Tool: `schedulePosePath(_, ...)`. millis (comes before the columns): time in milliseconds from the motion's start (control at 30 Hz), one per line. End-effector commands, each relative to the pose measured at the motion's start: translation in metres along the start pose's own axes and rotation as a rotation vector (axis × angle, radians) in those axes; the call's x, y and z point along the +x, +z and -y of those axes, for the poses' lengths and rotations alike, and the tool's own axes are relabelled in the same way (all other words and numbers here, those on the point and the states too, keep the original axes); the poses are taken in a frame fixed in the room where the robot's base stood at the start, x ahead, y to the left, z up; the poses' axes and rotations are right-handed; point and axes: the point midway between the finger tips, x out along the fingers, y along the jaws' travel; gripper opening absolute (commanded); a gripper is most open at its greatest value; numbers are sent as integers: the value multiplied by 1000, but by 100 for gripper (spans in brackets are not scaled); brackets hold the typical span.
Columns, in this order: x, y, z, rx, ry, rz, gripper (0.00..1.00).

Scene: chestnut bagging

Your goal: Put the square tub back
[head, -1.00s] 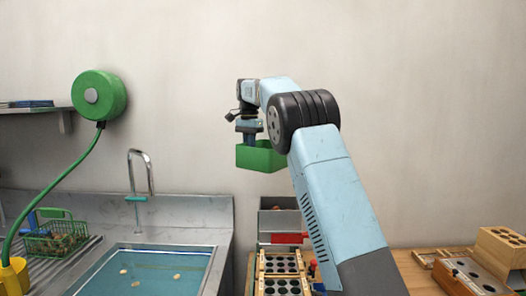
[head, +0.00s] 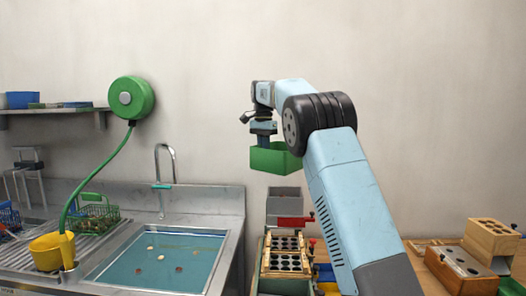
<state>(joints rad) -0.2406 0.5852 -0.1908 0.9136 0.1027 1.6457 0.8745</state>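The square tub is green and open-topped (head: 272,160). It hangs in the air in front of the wall, above the grey bin and the holed trays. My gripper (head: 263,139) points down at the tub's upper edge and holds it up, roughly level. The fingertips are partly hidden by the tub's wall, and I cannot see inside the tub.
A sink with water (head: 155,265) and several floating chestnuts lies to the left. A yellow bucket (head: 51,250) and a green wire basket (head: 94,218) stand beside it. A grey bin (head: 284,201), a holed tray (head: 285,263) and wooden blocks (head: 490,238) stand on the bench.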

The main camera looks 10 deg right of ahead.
Motion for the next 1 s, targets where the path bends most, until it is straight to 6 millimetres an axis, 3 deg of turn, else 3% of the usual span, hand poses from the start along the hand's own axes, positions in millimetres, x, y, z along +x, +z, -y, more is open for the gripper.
schedulePosePath(367,20,11,-22,50,1,0,0)
schedulePosePath(567,40,24,-40,94,3,1,0)
schedulePosePath(767,78,49,-76,177,5,2,0)
schedulePosePath(1000,136,86,-129,306,7,0,0)
